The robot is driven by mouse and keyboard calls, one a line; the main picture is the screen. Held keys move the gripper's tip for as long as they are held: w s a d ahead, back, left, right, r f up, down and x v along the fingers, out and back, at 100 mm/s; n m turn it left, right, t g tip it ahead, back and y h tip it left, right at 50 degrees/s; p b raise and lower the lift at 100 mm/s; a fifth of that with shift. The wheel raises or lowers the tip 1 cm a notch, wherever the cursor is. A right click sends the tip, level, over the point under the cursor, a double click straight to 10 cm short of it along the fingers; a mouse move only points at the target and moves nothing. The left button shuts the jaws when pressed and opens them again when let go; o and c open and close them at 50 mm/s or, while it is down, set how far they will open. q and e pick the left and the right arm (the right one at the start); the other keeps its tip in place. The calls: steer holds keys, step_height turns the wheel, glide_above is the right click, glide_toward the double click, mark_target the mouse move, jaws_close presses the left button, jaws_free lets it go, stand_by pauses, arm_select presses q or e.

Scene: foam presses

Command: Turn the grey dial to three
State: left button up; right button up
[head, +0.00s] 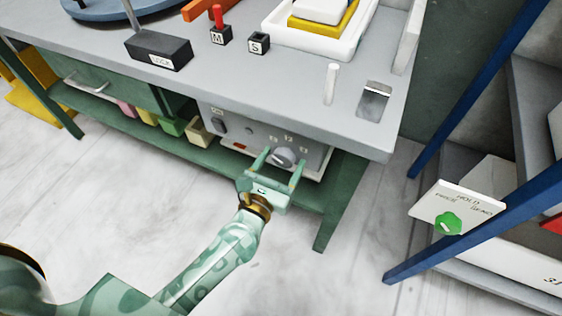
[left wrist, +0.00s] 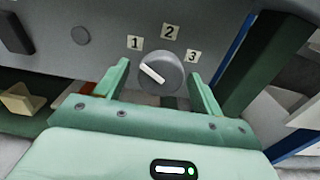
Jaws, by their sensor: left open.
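The grey dial (head: 284,157) sits on a grey panel under the front edge of the workbench. In the left wrist view the dial (left wrist: 160,73) has a white pointer line aimed up and left, toward the label 1 (left wrist: 135,43). Label 2 (left wrist: 170,32) is above the dial and label 3 (left wrist: 194,56) is at its upper right. My left gripper (head: 277,165) is open, with one finger on each side of the dial. I cannot tell whether the fingers touch it. My right gripper is not in view.
The bench top (head: 300,82) overhangs the panel. Coloured blocks (head: 172,126) sit on the shelf left of the panel. A green knob (head: 447,223) on a white HOLD plate stands at the right, by a blue post (head: 480,215). The floor in front is clear.

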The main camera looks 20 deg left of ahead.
arm_select(q)
steer(key=c, duration=1)
